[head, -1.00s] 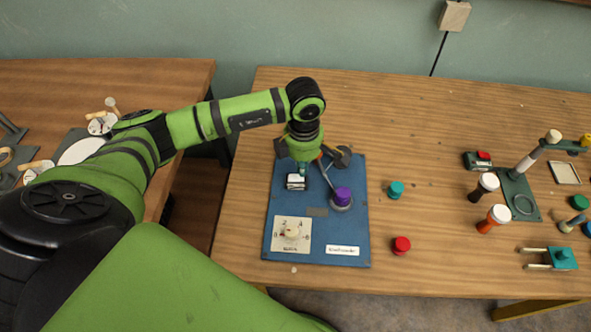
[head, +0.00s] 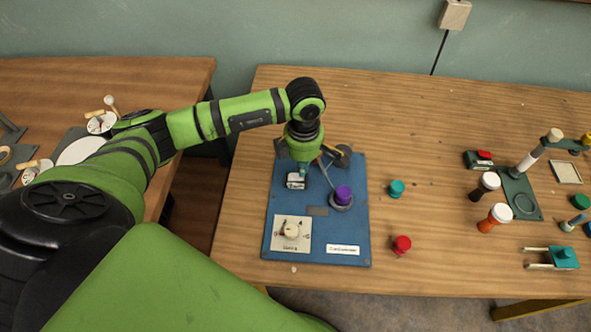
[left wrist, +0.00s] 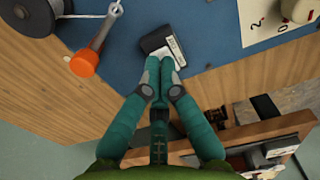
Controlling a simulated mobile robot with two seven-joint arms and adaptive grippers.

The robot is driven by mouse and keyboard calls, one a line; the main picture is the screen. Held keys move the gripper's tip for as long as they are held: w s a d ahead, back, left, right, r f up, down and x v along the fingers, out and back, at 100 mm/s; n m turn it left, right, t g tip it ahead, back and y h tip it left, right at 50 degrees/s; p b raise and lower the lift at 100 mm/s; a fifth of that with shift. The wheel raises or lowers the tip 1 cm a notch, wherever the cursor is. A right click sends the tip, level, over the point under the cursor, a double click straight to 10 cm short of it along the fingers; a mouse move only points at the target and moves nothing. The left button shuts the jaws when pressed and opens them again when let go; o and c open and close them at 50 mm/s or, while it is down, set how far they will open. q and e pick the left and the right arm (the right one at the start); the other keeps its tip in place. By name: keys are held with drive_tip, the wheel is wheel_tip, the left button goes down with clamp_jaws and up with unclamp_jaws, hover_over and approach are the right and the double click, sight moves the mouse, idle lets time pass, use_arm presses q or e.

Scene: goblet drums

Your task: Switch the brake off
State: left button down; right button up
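A small black box with a white top face (head: 296,181), looking like a switch, sits on the blue board (head: 280,205); it also shows in the left wrist view (left wrist: 160,42). My left gripper (head: 302,169) is over the board just behind the box. In the left wrist view its teal fingers (left wrist: 161,70) are together, with nothing seen between them, and their tips reach the box's near edge. I cannot tell whether they touch it. None of the board's lettering that I can read names the brake. My right gripper is not in view.
The board also carries a purple-topped grey drum (head: 343,196), a dial plate with a pale knob (head: 291,230) and a white label (head: 343,250). An orange-ended lever (left wrist: 86,62) stands near the fingers. Teal (head: 396,188) and red (head: 401,244) caps lie to the right.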

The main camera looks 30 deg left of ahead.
use_arm(q)
drive_tip(key=shift+f+b, duration=1)
drive_tip(key=shift+f, duration=0.1)
idle(0.3)
drive_tip(key=shift+r, duration=0.15)
drive_tip(key=shift+r+p, duration=2.2)
drive_tip(key=shift+r, duration=1.25)
drive_tip(key=shift+s+f, duration=0.1)
drive_tip(key=shift+f, duration=0.05)
